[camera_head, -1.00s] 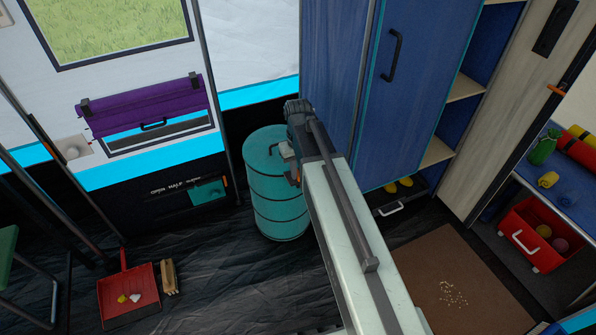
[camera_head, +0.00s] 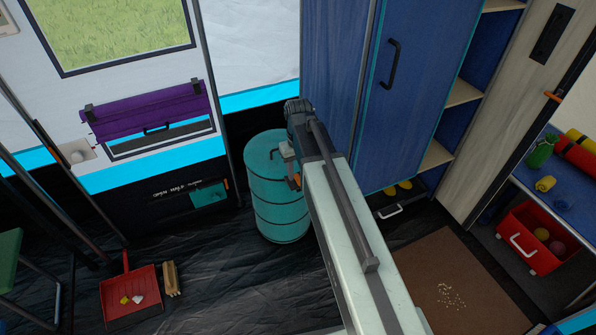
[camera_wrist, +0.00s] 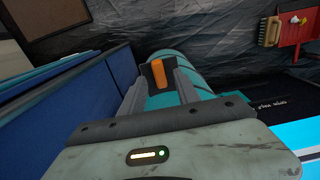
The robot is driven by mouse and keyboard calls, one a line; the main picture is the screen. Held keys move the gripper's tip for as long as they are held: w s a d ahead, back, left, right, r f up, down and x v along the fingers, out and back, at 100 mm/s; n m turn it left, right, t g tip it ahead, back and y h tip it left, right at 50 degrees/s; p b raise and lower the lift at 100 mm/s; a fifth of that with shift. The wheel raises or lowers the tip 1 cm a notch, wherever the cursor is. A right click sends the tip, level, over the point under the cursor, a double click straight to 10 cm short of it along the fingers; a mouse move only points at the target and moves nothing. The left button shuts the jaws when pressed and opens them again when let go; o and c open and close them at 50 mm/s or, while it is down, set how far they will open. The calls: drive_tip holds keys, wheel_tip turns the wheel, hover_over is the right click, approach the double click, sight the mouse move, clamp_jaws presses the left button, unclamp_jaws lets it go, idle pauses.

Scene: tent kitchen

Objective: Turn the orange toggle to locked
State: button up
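An orange piece (camera_head: 226,183) sits at the right end of a small teal panel (camera_head: 207,196) low on the dark wall, beside small lettering; it may be the toggle, and its setting is too small to read. Another orange piece (camera_head: 552,96) sticks out at the edge of the pale door at right. My gripper (camera_head: 291,168) is in front of the teal barrel (camera_head: 272,195). In the wrist view my gripper (camera_wrist: 160,78) has its fingers apart, with an orange block (camera_wrist: 158,73) between them and visible gaps beside it. I cannot tell whether this block is part of my gripper.
A blue cabinet (camera_head: 410,95) stands right of the barrel. A red dustpan (camera_head: 130,300) and a brush (camera_head: 171,279) lie on the floor at left. A red bin (camera_head: 520,240) stands at right.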

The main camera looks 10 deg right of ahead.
sight(297, 178)
wheel_tip(297, 178, up, 6)
drive_tip(key=p, duration=0.4)
drive_tip(key=shift+f, duration=0.3)
drive_tip(key=shift+s+a, duration=0.1)
drive_tip(key=shift+a, duration=0.1)
drive_tip(key=s+a+m, duration=0.1)
drive_tip(key=s, duration=0.9)
wheel_tip(297, 178, up, 26)
drive_tip(key=p, duration=2.5)
drive_tip(key=shift+w+f+m+p, duration=0.15)
drive_tip(key=shift+f+m+p, duration=0.15)
drive_tip(key=shift+m, duration=0.1)
drive_tip(key=shift+a, duration=0.1)
